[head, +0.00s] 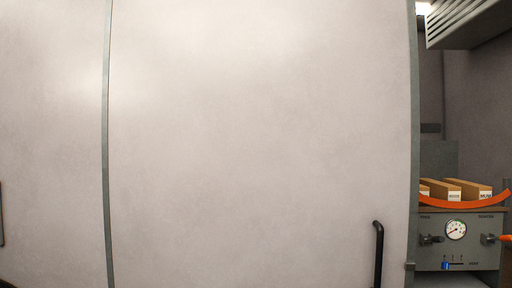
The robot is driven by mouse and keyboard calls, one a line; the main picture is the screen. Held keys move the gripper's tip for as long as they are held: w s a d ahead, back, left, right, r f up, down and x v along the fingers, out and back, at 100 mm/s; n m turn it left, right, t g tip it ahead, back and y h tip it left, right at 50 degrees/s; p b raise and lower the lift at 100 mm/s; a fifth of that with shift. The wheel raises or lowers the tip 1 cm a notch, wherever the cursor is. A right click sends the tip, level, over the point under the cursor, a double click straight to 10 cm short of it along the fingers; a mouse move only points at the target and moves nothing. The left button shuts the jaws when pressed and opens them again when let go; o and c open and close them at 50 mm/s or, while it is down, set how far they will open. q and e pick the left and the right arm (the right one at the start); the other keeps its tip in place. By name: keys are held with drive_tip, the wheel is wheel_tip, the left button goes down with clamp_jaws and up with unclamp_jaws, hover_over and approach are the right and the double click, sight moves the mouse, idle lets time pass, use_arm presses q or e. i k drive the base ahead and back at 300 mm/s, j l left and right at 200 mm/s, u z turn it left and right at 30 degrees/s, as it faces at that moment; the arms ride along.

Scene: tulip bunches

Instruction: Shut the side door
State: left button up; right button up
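A large pale door panel (260,140) fills most of the head view, with grey metal strips along its left and right edges. A black upright bar handle (379,255) is mounted low near its right edge and runs off the bottom of the picture. To the right of the panel's edge (414,130) is an opening through which an inside space shows. Whether the panel slides or swings cannot be told. Neither of my grippers is in view.
Through the opening are several brown boxes (468,190) with white labels behind a curved orange strip (465,204). Below is a grey control panel (460,265) with a round gauge (456,230). A slatted grey unit (470,25) hangs above. Another pale panel (50,140) is at left.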

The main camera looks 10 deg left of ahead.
sight(245, 143)
drive_tip(key=i+j+u, duration=0.15)
drive_tip(key=j, duration=0.4)
drive_tip(key=i+j+u, duration=0.15)
drive_tip(key=j, duration=0.35)
drive_tip(key=i+j+u, duration=0.15)
drive_tip(key=j, duration=0.4)
drive_tip(key=i+j+u, duration=0.15)
drive_tip(key=j, duration=0.35)
drive_tip(key=i+j+u, duration=0.15)
drive_tip(key=j, duration=0.3)
drive_tip(key=i+j+u, duration=0.15)
drive_tip(key=i+j, duration=0.15)
drive_tip(key=j, duration=0.15)
drive_tip(key=i+j+u, duration=0.15)
drive_tip(key=j, duration=0.25)
drive_tip(key=i, duration=0.1)
